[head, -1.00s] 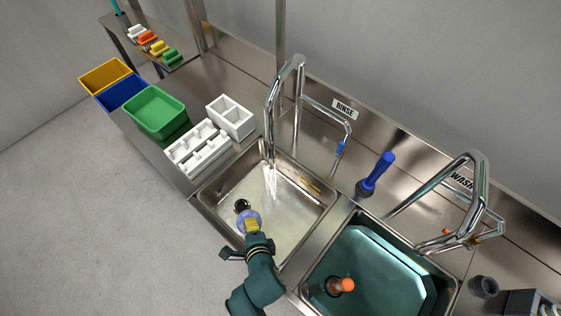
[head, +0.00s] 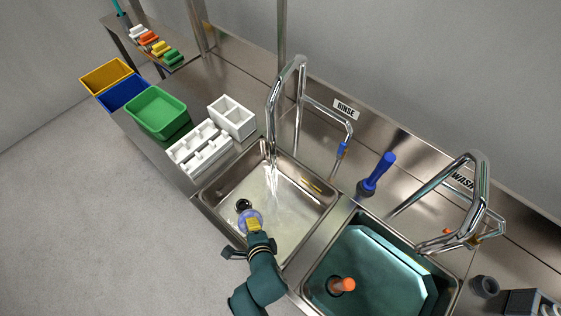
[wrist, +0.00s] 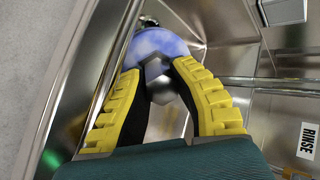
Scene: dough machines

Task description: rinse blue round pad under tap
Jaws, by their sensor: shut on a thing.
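My gripper (head: 252,224) is low over the front left part of the rinse sink (head: 312,222). In the wrist view my gripper's yellow-padded fingers (wrist: 165,100) are shut on a grey faceted grip. The blue round pad (wrist: 160,44) is at the far end of that grip. In the head view the pad (head: 248,214) shows as a pale bluish disc just beyond the fingertips. The rinse tap (head: 272,105) is running. Its water (head: 274,182) falls behind and right of the pad, apart from it. The pad's far face is hidden.
A black ring (head: 243,204) shows beside the pad. The teal-filled wash sink (head: 385,265) with an orange-topped object (head: 346,284) lies to the right. A blue-handled brush (head: 379,174) stands behind the divider. White holders (head: 200,150) and a green bin (head: 157,112) stand left.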

